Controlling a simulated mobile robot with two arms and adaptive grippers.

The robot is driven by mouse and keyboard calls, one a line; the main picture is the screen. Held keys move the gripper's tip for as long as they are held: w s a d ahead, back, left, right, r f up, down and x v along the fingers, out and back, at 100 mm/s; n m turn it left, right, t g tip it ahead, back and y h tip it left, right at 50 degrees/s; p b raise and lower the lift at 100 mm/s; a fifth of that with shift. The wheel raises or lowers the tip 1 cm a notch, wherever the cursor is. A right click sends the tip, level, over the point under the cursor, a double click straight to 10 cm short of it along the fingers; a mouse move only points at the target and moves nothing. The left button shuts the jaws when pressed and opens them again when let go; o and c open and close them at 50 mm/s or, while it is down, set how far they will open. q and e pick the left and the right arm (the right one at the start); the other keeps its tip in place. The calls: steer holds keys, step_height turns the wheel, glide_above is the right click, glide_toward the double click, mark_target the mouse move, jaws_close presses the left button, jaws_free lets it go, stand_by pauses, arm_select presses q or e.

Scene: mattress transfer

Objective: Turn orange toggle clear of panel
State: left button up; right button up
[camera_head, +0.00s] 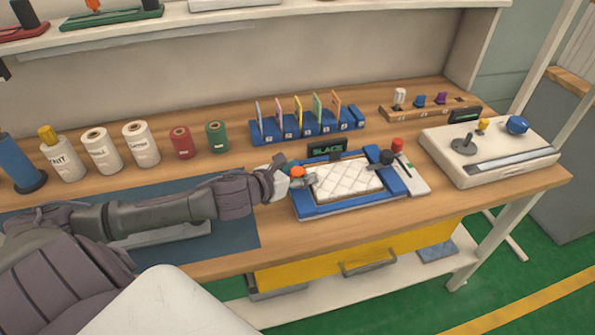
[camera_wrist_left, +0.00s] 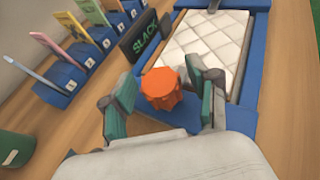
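The orange toggle (camera_head: 297,171) sits at the left end of the blue frame (camera_head: 340,209), beside a white quilted panel (camera_head: 345,181). In the left wrist view the orange toggle (camera_wrist_left: 160,88) is a faceted knob between the two fingers of my left gripper (camera_wrist_left: 158,92). The left finger stands apart from it, with a visible gap. The right finger is close to it; contact cannot be told. The quilted panel (camera_wrist_left: 208,48) lies just beyond, flat in the frame. In the head view my left gripper (camera_head: 290,180) is at the toggle. My right gripper is out of view.
A small display reading SLACK (camera_head: 326,149) stands behind the frame. A black knob (camera_head: 387,157) and a red knob (camera_head: 397,145) are at its right. A blue card rack (camera_head: 305,128) stands behind. Spools (camera_head: 141,143) stand at left, a control box (camera_head: 487,155) at right.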

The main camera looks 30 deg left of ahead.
arm_select(q)
jaws_close()
steer(key=n+y+p, duration=0.2)
steer(key=shift+d+r+y, duration=0.1)
steer(key=shift+r+y, duration=0.15)
steer(key=shift+y, duration=0.05)
steer(key=n+g+y+p, duration=0.2)
steer(key=n+y+p, duration=0.2)
steer(key=p, duration=0.1)
steer(key=n+g+y+p, duration=0.2)
steer(key=n+y+p, duration=0.3)
steer(key=shift+g, duration=0.3)
steer(key=n+g+y+p, duration=0.2)
steer(key=n+g, duration=0.1)
steer(key=shift+w+f+n+g, duration=0.1)
steer(key=shift+n+g, duration=0.2)
steer(key=shift+n, duration=0.1)
steer(key=shift+n+g+y, duration=0.7)
steer(key=shift+n+g, duration=0.9)
steer(key=shift+g, duration=0.2)
steer(key=shift+o, duration=0.2)
jaws_free()
steer(key=shift+f, duration=0.1)
